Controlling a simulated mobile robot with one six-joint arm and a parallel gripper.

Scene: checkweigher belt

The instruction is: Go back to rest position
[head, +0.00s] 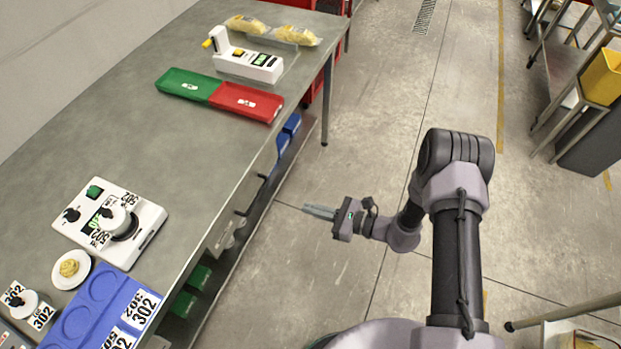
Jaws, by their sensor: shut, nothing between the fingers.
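My gripper (318,211) is shut and empty. It hangs over the open floor to the right of the steel table (190,135), apart from the table's edge, and points left. My grey and black arm bends above the floor in the middle right. No object is near the fingertips.
On the table are a white device with a green button (95,191), a blue tray (103,290), a green tray (187,84), a red tray (245,101) and a white checkweigher (248,63). Yellow bags (297,35) lie behind. Shelving with a yellow bin (604,77) stands right.

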